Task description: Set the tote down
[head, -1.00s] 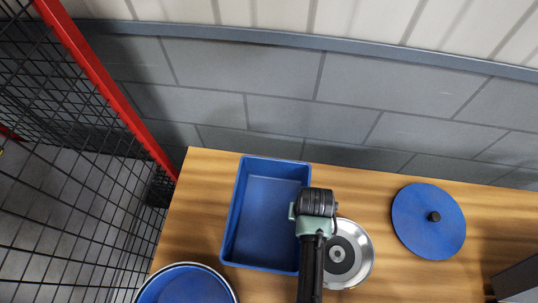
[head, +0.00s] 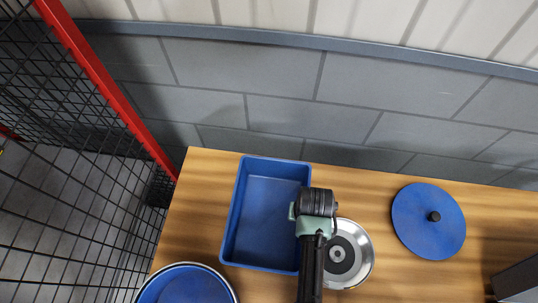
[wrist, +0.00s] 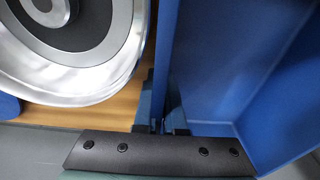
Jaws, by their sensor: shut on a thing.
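The blue tote (head: 265,215) is an open rectangular bin at the left part of the wooden bench in the head view. It is empty. In the wrist view its blue wall and interior (wrist: 225,60) fill the right side. My gripper (wrist: 160,115) is shut on the tote's right wall, one finger on each side of it. In the head view my arm's wrist covers the tote's right edge and hides the fingers. The tote looks level; I cannot tell whether its base touches the bench.
A silver clutch disc (head: 352,262) lies close to the tote's right side. A blue round lid (head: 428,221) with a black knob lies further right. A round blue container (head: 186,288) stands at the front left. A grey box (head: 517,283) is at the right edge. A mesh fence (head: 80,170) stands left.

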